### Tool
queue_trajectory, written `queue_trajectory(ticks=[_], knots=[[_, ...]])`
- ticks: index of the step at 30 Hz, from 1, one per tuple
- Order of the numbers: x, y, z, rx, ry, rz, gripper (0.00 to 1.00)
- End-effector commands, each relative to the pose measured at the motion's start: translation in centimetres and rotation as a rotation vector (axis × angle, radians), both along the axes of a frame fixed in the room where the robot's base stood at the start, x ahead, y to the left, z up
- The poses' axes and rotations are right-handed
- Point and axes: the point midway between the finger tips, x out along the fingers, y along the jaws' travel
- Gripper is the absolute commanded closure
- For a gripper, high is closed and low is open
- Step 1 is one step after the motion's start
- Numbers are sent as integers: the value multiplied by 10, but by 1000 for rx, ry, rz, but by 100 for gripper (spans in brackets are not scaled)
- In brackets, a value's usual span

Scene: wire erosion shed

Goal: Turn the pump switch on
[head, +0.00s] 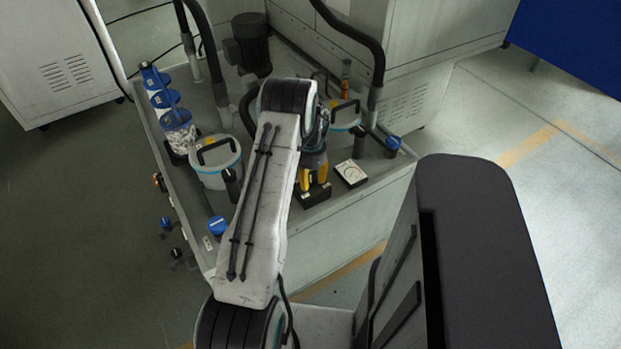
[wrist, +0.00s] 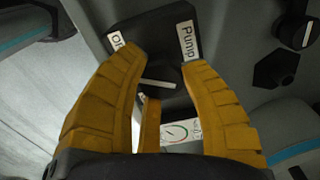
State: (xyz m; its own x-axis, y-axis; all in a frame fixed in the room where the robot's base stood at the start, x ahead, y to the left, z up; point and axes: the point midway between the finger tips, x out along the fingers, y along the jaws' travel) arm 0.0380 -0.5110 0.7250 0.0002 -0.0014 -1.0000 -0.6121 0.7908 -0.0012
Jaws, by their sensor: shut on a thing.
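The pump switch is a black rotary knob (wrist: 158,84) with a white pointer line on a dark box (wrist: 150,32). One label on the box reads "Pump" (wrist: 188,40); another (wrist: 117,42) starts with "O", its rest hidden by a finger. The pointer lies nearly level across the wrist view. My gripper's yellow fingers (wrist: 160,62) are shut on the knob from both sides, and a third finger is below it. In the head view my gripper (head: 313,178) points down at the dark box (head: 315,197); the knob is hidden there.
A white dial gauge (head: 350,173) stands right of the box. A teal-rimmed lidded bucket (head: 217,178), blue-topped canisters (head: 180,135), a dark motor (head: 251,50) and black hoses crowd the tray. Blue knobs (head: 217,226) are near its edges. The floor at right is clear.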

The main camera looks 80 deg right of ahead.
Motion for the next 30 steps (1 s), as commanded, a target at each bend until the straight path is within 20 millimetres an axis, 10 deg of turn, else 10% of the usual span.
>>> queue_trajectory(ticks=[30], knots=[[0,2,-4,5,-1,789,92]])
